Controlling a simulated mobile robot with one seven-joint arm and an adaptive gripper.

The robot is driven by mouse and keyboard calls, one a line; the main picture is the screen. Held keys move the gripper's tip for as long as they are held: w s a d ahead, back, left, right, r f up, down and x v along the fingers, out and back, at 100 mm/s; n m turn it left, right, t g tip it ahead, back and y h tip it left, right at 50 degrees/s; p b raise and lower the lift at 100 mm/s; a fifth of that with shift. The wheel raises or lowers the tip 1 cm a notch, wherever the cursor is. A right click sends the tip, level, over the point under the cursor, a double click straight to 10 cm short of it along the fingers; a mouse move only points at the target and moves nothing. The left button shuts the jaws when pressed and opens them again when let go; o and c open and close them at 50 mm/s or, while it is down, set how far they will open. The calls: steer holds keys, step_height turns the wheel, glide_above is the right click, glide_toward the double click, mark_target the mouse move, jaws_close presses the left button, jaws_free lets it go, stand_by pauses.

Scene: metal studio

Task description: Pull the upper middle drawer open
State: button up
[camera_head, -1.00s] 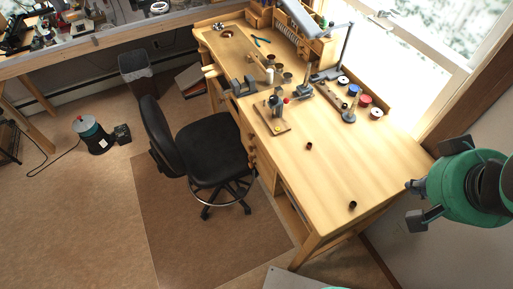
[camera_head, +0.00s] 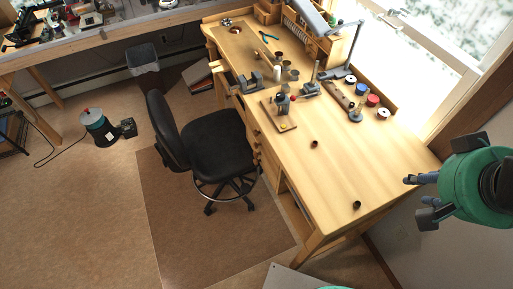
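The wooden workbench (camera_head: 335,172) stands at the middle right. A stack of drawer fronts (camera_head: 254,146) shows at a steep angle on its side facing the chair, partly hidden by the chair and the bench top. I cannot tell which front is the upper middle drawer; no drawer there clearly stands out. My gripper (camera_head: 419,198) is at the right edge, beyond the bench's near right corner and far from the drawer fronts. Its two dark fingers are apart with nothing between them.
A black office chair (camera_head: 214,143) stands close before the drawer fronts, on a brown mat (camera_head: 190,245). Tools, small jars and spools stand on the bench. A dark bin (camera_head: 143,62) and a green-black canister (camera_head: 98,128) are at the left. Floor at lower left is clear.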

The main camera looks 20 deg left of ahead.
steer(key=w+a+r+n+g+h+b, duration=0.15)
steer(key=w+a+h, duration=0.25)
steer(key=w+h, duration=0.55)
steer(key=w+a+r+n+t+b, duration=0.15)
steer(key=w+a+t, duration=0.25)
steer(key=w+a, duration=0.65)
steer(key=w+a+r+n+t, duration=0.1)
steer(key=a+t, duration=0.5)
steer(key=a, duration=1.4)
steer(key=s+a+n+t+y+b, duration=0.1)
steer(key=s+a+t+y, duration=0.15)
steer(key=a, duration=0.65)
steer(key=s+a+n+t+y+b, duration=0.1)
steer(key=s+a+t, duration=0.3)
steer(key=a, duration=0.5)
step_height(320, 180, down, 59)
steer(key=d, duration=0.1)
steer(key=shift+w+h, duration=0.3)
steer(key=shift+w, duration=0.15)
